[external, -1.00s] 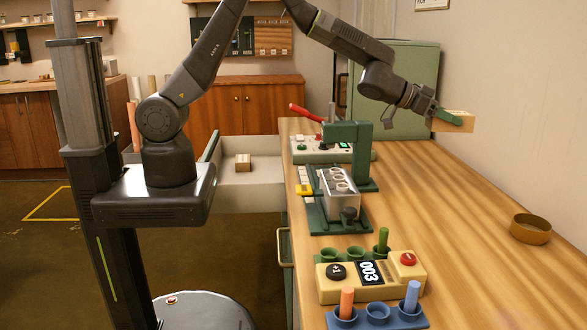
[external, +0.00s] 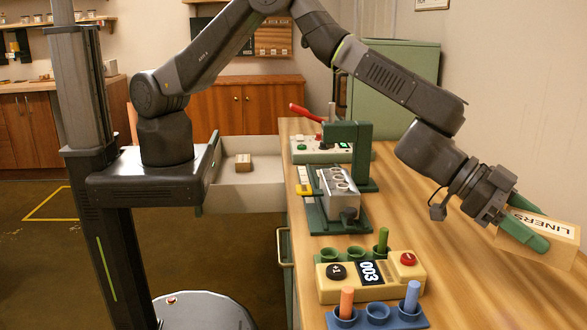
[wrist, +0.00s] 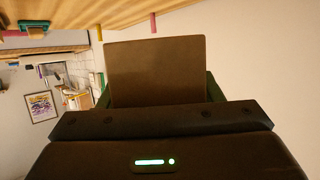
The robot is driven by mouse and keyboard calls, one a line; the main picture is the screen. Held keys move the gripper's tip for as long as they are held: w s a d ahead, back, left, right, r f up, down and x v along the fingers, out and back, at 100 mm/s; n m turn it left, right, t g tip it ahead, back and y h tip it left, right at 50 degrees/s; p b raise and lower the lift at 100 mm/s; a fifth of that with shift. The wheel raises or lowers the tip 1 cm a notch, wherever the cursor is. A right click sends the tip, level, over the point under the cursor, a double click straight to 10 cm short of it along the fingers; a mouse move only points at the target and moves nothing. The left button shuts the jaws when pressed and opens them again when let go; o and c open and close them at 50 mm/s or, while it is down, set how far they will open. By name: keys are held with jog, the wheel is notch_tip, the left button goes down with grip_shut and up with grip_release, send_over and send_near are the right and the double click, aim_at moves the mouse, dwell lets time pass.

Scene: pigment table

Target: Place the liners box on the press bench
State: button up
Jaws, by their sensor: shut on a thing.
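The liners box (external: 556,228) is a tan carton with a white label reading LINERS, at the right edge of the external view. My gripper (external: 524,230) is shut on it, with green fingers along its sides. The box is tilted and over the right side of the wooden bench top (external: 440,220); whether it touches the wood cannot be told. In the wrist view the box (wrist: 157,70) shows as a brown face between the green fingers. The press (external: 349,150) is a green frame with a metal block, standing on the bench.
A cream counter box (external: 330,283) reading 003 and a blue holder (external: 377,314) with coloured sticks stand at the near end. A control panel (external: 310,150) with a red lever is behind the press. A small box (external: 243,162) lies in an open drawer (external: 240,190). The middle right bench is clear.

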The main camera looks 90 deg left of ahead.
jog(key=shift+s+d, duration=0.1)
jog(key=shift+d, duration=0.15)
jog(key=shift+f, duration=0.25)
notch_tip(320, 180, down, 10)
jog(key=b, duration=0.5)
jog(key=shift+r+b, duration=0.1)
jog(key=shift+b, duration=0.25)
jog(key=shift+r, duration=0.1)
jog(key=shift+f, duration=0.45)
jog(key=shift+s+a+f+b, duration=0.1)
jog(key=shift+s+f+b, duration=0.05)
jog(key=shift+b, duration=0.15)
